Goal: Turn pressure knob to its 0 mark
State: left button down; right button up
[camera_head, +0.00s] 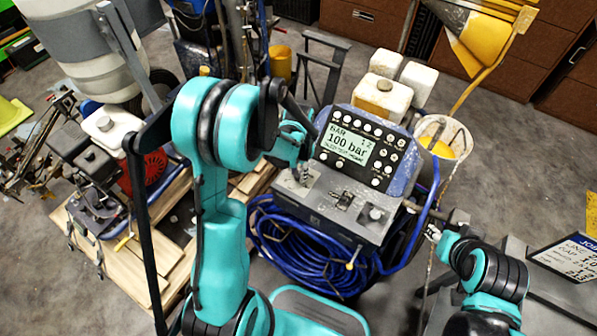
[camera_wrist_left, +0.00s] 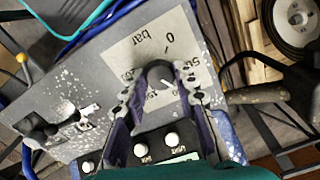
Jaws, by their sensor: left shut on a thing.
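The pressure knob (camera_wrist_left: 158,74) is dark, with a white pointer line, on a pale dial label (camera_wrist_left: 130,55) in the left wrist view. The label's 0 and "bar" lie beyond the knob; other numbers are partly covered. My left gripper (camera_wrist_left: 163,95) is shut on the knob, one finger on each side. In the head view my left gripper (camera_head: 300,172) is at the left end of the grey control panel (camera_head: 335,207) and hides the knob. The display (camera_head: 347,145) reads 100 bar. My right gripper (camera_head: 432,234) is small, right of the machine; its jaws are unclear.
Coiled blue hose (camera_head: 300,250) hangs below the panel. An engine unit on a wooden pallet (camera_head: 130,270) is at the left. Grey floor is open at the right (camera_head: 520,150).

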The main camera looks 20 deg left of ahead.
pick_arm(q)
jog(key=n+b, duration=0.1)
jog(key=n, duration=0.4)
jog(key=shift+n, duration=0.3)
jog(key=n, duration=0.5)
jog(key=shift+n, duration=0.3)
jog(key=n+b, duration=0.1)
jog(key=n, duration=0.9)
jog(key=c, duration=1.2)
grip_release()
jog(key=shift+r, duration=0.1)
